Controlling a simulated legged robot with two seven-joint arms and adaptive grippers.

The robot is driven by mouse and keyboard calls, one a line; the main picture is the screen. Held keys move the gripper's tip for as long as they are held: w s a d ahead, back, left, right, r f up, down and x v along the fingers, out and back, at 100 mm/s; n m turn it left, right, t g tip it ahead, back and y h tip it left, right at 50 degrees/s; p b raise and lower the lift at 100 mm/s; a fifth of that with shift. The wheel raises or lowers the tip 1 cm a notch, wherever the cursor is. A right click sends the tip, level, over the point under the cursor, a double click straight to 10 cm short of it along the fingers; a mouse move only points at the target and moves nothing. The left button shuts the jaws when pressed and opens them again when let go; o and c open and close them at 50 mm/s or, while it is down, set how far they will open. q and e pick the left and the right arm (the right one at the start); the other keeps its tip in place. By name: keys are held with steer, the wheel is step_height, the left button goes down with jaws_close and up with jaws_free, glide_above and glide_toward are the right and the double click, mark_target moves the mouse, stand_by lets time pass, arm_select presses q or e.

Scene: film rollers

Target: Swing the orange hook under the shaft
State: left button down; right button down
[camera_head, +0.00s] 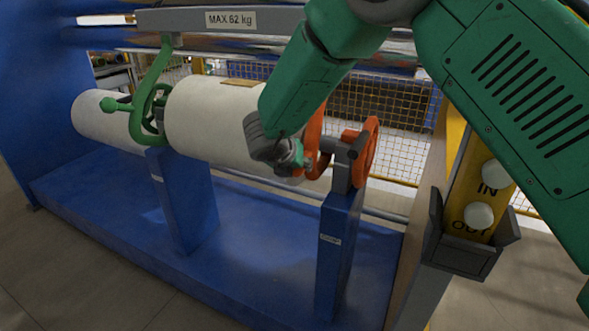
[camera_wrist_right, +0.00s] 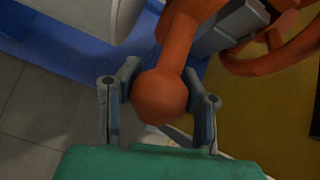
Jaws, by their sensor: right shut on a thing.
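The orange hook (camera_head: 316,133) stands at the right end of the large white roll, partly hidden behind my right arm. My right gripper (camera_head: 295,160) is at the hook's lower end. In the right wrist view, its two fingers sit on either side of the hook's round orange knob (camera_wrist_right: 160,97), shut on it. An orange handwheel (camera_head: 367,152) is just right of the hook, on a grey block (camera_head: 347,165) atop a blue post. The shaft at this end is mostly hidden by my gripper and the block, so I cannot tell how the hook sits against it. My left gripper is out of view.
A green hook (camera_head: 140,100) stands between two white rolls (camera_head: 205,125) on the left. A grey beam marked MAX 62 kg (camera_head: 230,20) runs above. Blue posts (camera_head: 337,250) rise from the blue base. An IN/OUT button box (camera_head: 470,215) is at the right.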

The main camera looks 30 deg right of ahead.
steer(key=shift+f, duration=0.4)
steer(key=c, duration=0.9)
jaws_free()
steer(key=shift+r, duration=0.2)
steer(key=shift+s+a+r, duration=0.1)
steer(key=shift+a+r, duration=0.1)
steer(key=shift+r, duration=0.25)
steer(key=v, duration=1.1)
steer(key=shift+a, duration=0.15)
steer(key=shift+f, duration=0.1)
steer(key=shift+f, duration=0.1)
